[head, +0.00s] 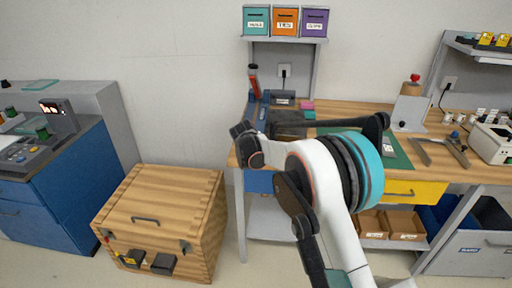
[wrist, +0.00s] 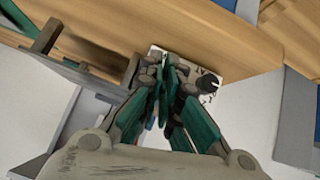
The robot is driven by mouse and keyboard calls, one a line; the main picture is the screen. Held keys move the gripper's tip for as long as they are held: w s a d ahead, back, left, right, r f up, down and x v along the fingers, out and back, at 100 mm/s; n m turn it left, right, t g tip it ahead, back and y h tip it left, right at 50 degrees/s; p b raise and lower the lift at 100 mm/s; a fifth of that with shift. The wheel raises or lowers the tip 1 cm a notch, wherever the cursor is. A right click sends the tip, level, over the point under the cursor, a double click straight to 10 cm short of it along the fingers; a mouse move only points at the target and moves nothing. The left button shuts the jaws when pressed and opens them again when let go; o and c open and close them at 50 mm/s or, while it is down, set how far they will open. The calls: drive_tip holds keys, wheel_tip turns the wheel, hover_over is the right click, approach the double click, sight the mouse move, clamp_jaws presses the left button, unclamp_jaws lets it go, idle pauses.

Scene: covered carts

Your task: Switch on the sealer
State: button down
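My gripper (wrist: 171,76) is in the wrist view with its two teal-and-grey fingers drawn together at the tips and nothing seen between them. Just beyond the tips is a white panel (wrist: 216,78) with dark marks and a black round knob (wrist: 208,83), right of the fingertips. I cannot tell whether the tips touch the panel, and they hide part of it. In the head view my arm stands before the bench, and its dark end is at the bench's left end. I cannot tell for certain which device is the sealer.
The wooden bench (wrist: 255,65) lies beyond the fingers, with a grey metal bar (wrist: 75,72) to the left. In the head view, a white device (head: 490,143) stands at the bench's right end. A wooden chest (head: 165,205) and a blue cabinet (head: 70,185) stand left of the bench.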

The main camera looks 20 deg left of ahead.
idle(0.3)
drive_tip(key=c, duration=1.8)
unclamp_jaws()
drive_tip(key=shift+o, duration=0.2)
drive_tip(key=v, duration=1.2)
